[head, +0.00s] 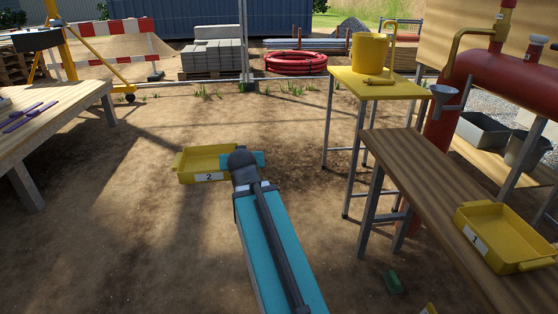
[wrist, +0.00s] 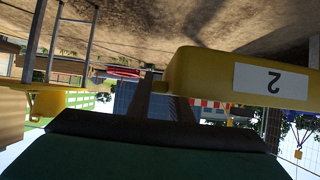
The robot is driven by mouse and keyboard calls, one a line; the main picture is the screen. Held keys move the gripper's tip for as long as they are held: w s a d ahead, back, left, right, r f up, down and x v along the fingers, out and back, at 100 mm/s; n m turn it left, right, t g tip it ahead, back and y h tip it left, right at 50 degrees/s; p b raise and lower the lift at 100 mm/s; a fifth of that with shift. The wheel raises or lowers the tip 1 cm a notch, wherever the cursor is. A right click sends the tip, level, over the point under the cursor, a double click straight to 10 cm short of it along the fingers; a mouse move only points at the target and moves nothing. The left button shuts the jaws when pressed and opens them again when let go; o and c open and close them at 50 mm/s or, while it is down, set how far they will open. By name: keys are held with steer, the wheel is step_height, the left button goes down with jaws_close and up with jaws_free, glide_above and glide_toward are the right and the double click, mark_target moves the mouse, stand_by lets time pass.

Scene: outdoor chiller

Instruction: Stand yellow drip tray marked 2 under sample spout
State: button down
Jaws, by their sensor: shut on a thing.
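The yellow drip tray marked 2 (head: 222,176) is left of centre in the head view, roughly level, its label facing me. It also shows large in the wrist view (wrist: 205,75), where the picture is upside down. My gripper (head: 245,159) is shut on the tray at its right end; the arm hides the grip itself. I cannot tell how high the tray hangs over the dirt. A yellow bent pipe (head: 462,38) on the red vessel at the upper right looks like the sample spout.
A wooden bench (head: 425,180) at right carries yellow tray 1 (head: 510,255). A yellow stand (head: 385,91) behind it holds a yellow bucket (head: 369,50). A wooden table (head: 45,125) stands at left. A green block (head: 393,281) lies on the dirt. Open ground lies between.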

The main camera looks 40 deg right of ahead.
steer(key=w+a+n+y, duration=0.1)
steer(key=w+a, duration=0.1)
steer(key=a, duration=0.1)
steer(key=w+a+r+n+t+y, duration=0.1)
steer(key=a, duration=0.3)
steer(key=w+a+r+n+y, duration=0.1)
steer(key=w+a, duration=0.1)
steer(key=a, duration=0.1)
steer(key=shift+w+a, duration=0.15)
steer(key=shift+w, duration=0.2)
steer(key=w+a+r+n+y, duration=0.2)
steer(key=w+a+n+y, duration=0.1)
steer(key=a, duration=0.8)
steer(key=shift+w+a+t, duration=0.2)
steer(key=shift+w+t, duration=0.05)
steer(key=shift+t, duration=0.15)
steer(key=shift+r, duration=0.1)
